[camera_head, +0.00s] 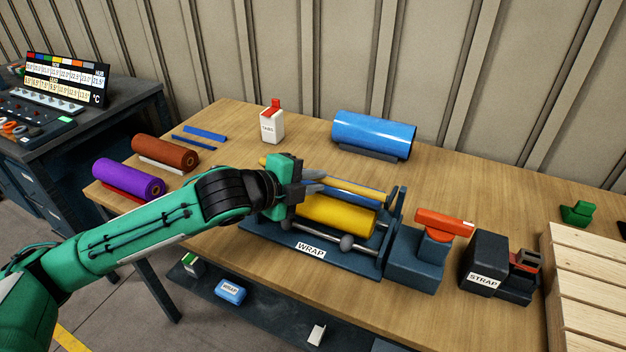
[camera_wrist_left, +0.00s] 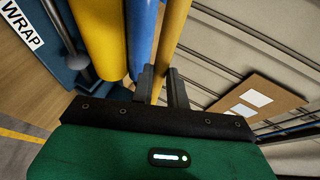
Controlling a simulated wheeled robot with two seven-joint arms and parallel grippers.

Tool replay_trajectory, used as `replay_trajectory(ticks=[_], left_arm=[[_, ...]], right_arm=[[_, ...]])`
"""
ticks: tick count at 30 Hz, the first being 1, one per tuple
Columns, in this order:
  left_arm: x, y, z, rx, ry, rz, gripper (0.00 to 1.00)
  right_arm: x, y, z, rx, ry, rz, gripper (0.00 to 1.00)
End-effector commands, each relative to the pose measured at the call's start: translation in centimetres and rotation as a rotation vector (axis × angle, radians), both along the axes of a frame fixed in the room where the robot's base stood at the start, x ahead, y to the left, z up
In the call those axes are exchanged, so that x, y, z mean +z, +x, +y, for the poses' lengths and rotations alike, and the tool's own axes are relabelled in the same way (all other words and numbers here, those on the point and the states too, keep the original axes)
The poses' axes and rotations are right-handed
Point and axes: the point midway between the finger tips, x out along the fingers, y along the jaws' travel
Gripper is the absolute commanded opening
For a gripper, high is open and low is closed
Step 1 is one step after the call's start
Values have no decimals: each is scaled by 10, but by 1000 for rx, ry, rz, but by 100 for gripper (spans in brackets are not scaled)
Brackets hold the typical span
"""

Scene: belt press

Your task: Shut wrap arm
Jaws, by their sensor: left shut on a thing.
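The wrap press is a dark blue base labelled WRAP (camera_head: 366,270) on the wooden table. It carries a thick yellow roller (camera_head: 335,215), which also shows in the left wrist view (camera_wrist_left: 98,40). A thin yellow bar, apparently the wrap arm (camera_head: 355,187), runs behind and above the roller; it also shows in the left wrist view (camera_wrist_left: 174,35). My left gripper (camera_head: 318,181) is over the left part of the press. In the left wrist view its fingers (camera_wrist_left: 160,85) are shut on the yellow bar. My right gripper is out of view.
A STRAP unit (camera_head: 487,265) and an orange-topped dark block (camera_head: 415,265) stand right of the press. A blue roll (camera_head: 374,132) and a TABS box (camera_head: 271,124) stand behind. Purple (camera_head: 127,180) and brown (camera_head: 165,152) rolls lie left. Wooden slats (camera_head: 590,290) border the right.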

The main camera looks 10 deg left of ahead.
Motion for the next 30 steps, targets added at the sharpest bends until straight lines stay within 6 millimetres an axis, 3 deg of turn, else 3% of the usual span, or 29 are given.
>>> replay_trajectory(ticks=[2,3,6,19,30], left_arm=[[-7,-1,0,2,4,14,0],[-7,-1,0,1,5,15,22],[-6,-1,0,1,5,14,38],[0,-8,6,2,3,7,38],[21,-54,40,2,6,7,38]], right_arm=[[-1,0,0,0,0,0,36],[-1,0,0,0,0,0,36],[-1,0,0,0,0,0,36],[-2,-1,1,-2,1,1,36],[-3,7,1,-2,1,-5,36]])
